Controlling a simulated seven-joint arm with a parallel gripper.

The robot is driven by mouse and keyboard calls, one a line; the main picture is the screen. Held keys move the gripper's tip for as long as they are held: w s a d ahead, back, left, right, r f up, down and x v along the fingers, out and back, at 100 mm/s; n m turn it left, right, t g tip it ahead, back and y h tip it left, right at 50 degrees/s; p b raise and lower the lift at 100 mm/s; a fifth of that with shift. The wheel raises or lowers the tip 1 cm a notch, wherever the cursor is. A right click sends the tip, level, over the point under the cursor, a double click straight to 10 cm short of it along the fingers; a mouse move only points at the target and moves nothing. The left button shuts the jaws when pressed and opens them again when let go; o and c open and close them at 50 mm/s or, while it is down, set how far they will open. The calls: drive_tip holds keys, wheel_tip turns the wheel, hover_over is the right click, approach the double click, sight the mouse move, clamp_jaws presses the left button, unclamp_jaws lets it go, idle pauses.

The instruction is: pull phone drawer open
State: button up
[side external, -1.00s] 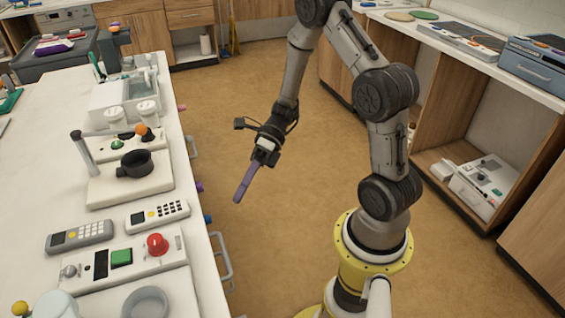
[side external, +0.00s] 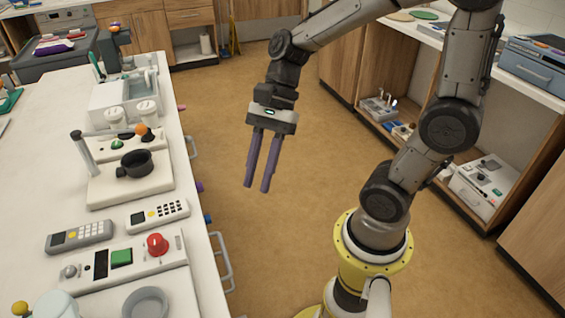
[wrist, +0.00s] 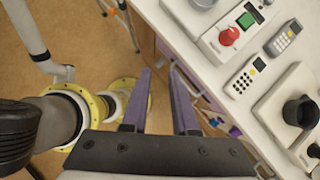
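The counter's drawer fronts are mostly hidden under its edge in the side view. A pale bar handle (side external: 226,263) sticks out there, below and right of the two phones. The grey phone (side external: 79,236) and the white phone (side external: 157,214) lie on the counter top; both show in the wrist view, the grey one (wrist: 284,38) beyond the white one (wrist: 243,77). I cannot tell which drawer is the phone drawer. My gripper (side external: 257,188) hangs over the floor right of the counter, fingers down, apart and empty. In the wrist view its purple fingers (wrist: 160,72) point toward the counter edge.
A white panel with a red knob (side external: 158,245) lies on the white counter (side external: 60,160). Another handle (side external: 192,147) and coloured knobs (side external: 207,219) stick out along its side. Open shelving (side external: 440,165) stands at right.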

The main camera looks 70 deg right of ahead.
drive_tip(key=shift+s+d+r+n+t+h, duration=0.1)
drive_tip(key=shift+s+r+n+t+h, duration=0.35)
drive_tip(key=shift+s+n, duration=0.45)
drive_tip(key=shift+s+d+r+n+t+h, duration=0.2)
drive_tip(key=shift+s+r+n+h, duration=0.25)
drive_tip(key=shift+n, duration=0.7)
drive_tip(key=shift+s+d+r+n+t+h, duration=0.1)
drive_tip(key=shift+s+r+n+t+h, duration=0.25)
drive_tip(key=shift+s+r+n, duration=0.55)
drive_tip(key=shift+w+a+f, duration=0.1)
drive_tip(key=shift+f, duration=0.15)
